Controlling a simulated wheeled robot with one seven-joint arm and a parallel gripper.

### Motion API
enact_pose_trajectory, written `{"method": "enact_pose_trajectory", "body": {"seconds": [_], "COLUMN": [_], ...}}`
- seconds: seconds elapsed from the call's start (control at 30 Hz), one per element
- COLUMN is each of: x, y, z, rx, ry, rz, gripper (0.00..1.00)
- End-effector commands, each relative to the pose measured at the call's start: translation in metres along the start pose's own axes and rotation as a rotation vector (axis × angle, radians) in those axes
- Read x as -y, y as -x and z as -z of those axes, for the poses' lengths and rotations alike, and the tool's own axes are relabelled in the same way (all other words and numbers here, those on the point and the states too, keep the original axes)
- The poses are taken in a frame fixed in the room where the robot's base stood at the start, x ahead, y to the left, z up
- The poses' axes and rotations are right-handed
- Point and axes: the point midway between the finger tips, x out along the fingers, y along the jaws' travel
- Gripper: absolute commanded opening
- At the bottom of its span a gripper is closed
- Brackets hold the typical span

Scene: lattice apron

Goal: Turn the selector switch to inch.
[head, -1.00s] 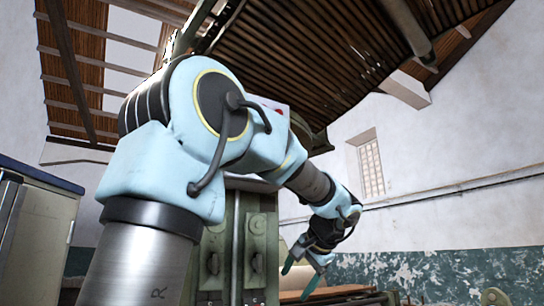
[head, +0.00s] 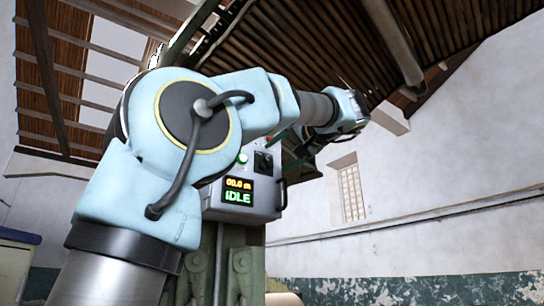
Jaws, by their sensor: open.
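The selector switch (head: 263,162) is a black square-plated knob on the front of a grey control box (head: 262,206). Its setting and labels are too small to read. My gripper (head: 290,142) is just to the upper right of the switch, partly hidden by my arm. It is open, with a teal fingertip showing near the top of the box. It looks apart from the switch, though the distance in depth is unclear. My arm covers the left and upper parts of the box.
The box has a lit display (head: 238,191) reading "00.0 m" and "IDLE", a green button (head: 242,158) and a dark side handle (head: 283,194). It sits on a green machine column (head: 240,262). The space to the right, before the white wall, looks free.

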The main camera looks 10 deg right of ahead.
Motion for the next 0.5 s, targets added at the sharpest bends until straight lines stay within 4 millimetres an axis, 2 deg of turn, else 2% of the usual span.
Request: {"method": "enact_pose_trajectory", "body": {"seconds": [0.03,0.2,0.5], "x": [0.003,0.002,-0.001], "y": [-0.01,-0.032,-0.042], "z": [0.002,0.001,0.0], "rx": [0.003,0.001,0.0], "ry": [-0.001,-0.001,-0.001], "rz": [0.002,0.0,-0.002], "gripper": [0.8,0.8,0.8]}}
